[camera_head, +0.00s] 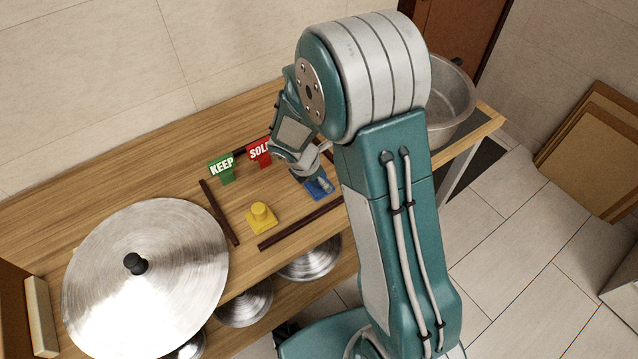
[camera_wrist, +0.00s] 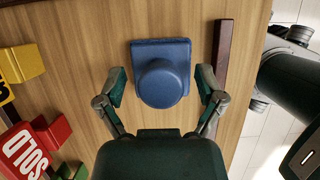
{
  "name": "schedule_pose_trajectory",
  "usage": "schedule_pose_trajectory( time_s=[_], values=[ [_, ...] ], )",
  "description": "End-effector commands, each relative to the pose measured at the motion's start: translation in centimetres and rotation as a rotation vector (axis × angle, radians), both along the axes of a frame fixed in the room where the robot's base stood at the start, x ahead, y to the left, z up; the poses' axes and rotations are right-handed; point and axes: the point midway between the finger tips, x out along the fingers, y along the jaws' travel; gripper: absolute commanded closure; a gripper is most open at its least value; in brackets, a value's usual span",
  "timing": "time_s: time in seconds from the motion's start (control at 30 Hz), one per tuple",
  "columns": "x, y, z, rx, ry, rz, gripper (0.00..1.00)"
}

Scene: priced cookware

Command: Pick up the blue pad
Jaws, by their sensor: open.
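The blue pad (camera_wrist: 162,55) is a square base with a round knob on top. It lies on the wooden table. In the wrist view it sits between and slightly beyond the two fingers of my gripper (camera_wrist: 163,88), which is open. The knob is near the fingertip line, with a gap on each side. In the head view the blue pad (camera_head: 318,187) is partly hidden by my gripper (camera_head: 312,172), which is over it.
A yellow pad (camera_head: 261,217), a green KEEP sign (camera_head: 222,167) and a red SOLD sign (camera_head: 259,151) stand nearby. Dark strips (camera_head: 300,223) border the area.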

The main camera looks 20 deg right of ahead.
Motion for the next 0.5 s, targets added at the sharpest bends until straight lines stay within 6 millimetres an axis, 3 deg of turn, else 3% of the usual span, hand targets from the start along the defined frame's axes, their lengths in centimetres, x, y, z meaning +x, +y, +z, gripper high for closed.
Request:
schedule_pose_trajectory(
  time_s=[0.13,0.33,0.5],
  values=[
    [0.0,0.09,0.03,-0.001,0.0,0.0,0.13],
    [0.01,0.11,0.03,-0.001,0.0,0.0,1.0],
    [0.03,0.12,-0.01,0.0,0.0,0.0,1.0]
  ],
)
